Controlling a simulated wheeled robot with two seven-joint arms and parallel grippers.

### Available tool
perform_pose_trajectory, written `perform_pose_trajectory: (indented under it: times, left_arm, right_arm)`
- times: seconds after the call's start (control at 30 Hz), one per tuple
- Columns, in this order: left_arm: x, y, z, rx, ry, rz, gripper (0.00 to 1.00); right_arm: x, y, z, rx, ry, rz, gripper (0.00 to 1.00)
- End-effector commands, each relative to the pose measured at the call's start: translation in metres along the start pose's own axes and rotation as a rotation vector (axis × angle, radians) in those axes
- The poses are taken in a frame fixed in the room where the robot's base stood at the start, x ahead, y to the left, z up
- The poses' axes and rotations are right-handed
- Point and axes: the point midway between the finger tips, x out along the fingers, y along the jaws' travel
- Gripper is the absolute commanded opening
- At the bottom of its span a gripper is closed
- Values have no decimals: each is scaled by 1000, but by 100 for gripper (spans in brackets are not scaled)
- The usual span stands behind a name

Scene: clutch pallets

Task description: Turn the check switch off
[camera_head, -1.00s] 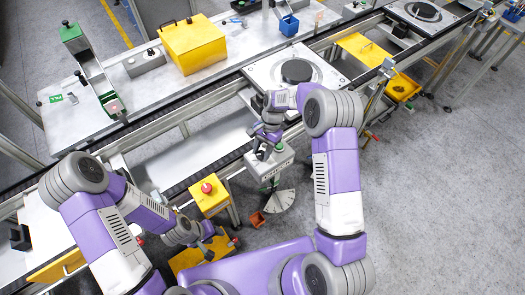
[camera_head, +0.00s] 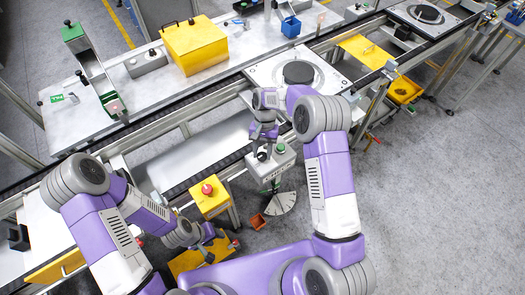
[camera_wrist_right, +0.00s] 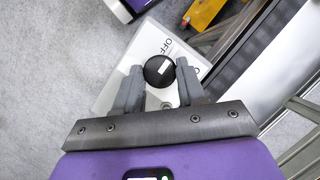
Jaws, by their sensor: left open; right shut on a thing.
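The check switch is a round black knob (camera_wrist_right: 159,71) with a white mark, on a pale box (camera_wrist_right: 145,48) printed with "OFF" in the right wrist view. In the head view the box (camera_head: 268,172) stands on a post, with a green button (camera_head: 280,148) on its top. My right gripper (camera_wrist_right: 160,80) has a finger on each side of the knob and is shut on it. In the head view this gripper (camera_head: 262,150) is over the box and partly hides the knob. My left gripper (camera_head: 218,250) is open, low and away from the switch.
A yellow box with a red button (camera_head: 208,189) stands left of the switch box. The conveyor (camera_head: 205,172) runs behind, with a pallet (camera_head: 325,75) carrying a dark disc. A yellow case (camera_head: 193,45) is on the far bench. Grey floor at right is open.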

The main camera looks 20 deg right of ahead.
Motion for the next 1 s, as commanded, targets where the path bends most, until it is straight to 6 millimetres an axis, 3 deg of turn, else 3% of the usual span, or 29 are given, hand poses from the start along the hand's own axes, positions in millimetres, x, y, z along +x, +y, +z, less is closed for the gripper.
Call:
perform_pose_trajectory:
  times: [0.23, 0.27, 0.4, 0.77, 1.0]
  left_arm:
    - [0, 0, 0, 0, 0, 0, 43]
    - [0, 0, 0, 0, 0, 0, 43]
    - [0, 0, 0, 0, 0, 0, 43]
    - [0, 0, 0, 0, 0, 0, 43]
    - [2, -1, 0, 0, 0, 0, 43]
  right_arm:
    - [-1, 0, 0, -3, 3, -1, 9]
    - [-1, 0, 0, -3, 3, -1, 41]
    - [-1, 0, 0, -2, 2, -1, 63]
    - [-5, 0, 0, -1, 2, -1, 64]
    - [-42, -1, -1, -1, 6, -3, 64]
